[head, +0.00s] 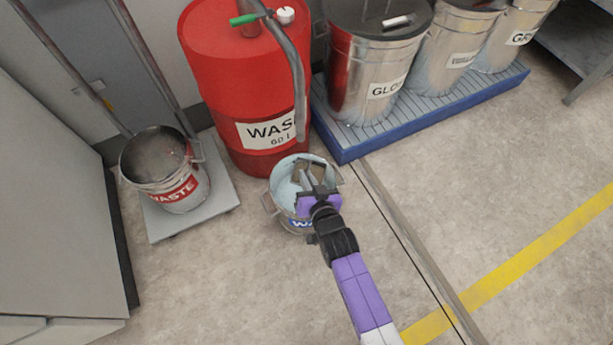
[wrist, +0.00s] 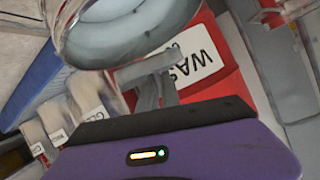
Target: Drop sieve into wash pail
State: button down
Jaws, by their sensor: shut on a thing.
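The wash pail (head: 272,208) is a small metal pail with a pale blue inside and a blue label, upright on the floor in front of the red drum. My gripper (head: 316,176) is over its mouth, toward the right side, and covers part of the opening. It is shut on the sieve, of which little shows; a grey flat piece (wrist: 146,70) at the fingers in the wrist view may be part of it. A round metal-rimmed shape (wrist: 130,30) fills the top of that view. I cannot tell whether the sieve touches the pail.
A red waste drum (head: 235,85) stands right behind the pail. A metal waste bucket (head: 180,190) sits on a grey platform (head: 222,190) to the left. Labelled metal bins (head: 375,65) stand on a blue-edged pallet (head: 430,125) at the back right. The floor at right is clear.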

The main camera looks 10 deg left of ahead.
jog(key=shift+f+b, duration=1.4)
jog(key=shift+f, duration=0.55)
jog(key=c, duration=1.5)
grip_release()
jog(key=p+v, duration=0.3)
jog(key=v, duration=0.4)
jog(key=shift+s+d+r+p, duration=0.15)
jog(key=shift+s+r+p, duration=0.05)
jog(key=shift+s+p, duration=0.15)
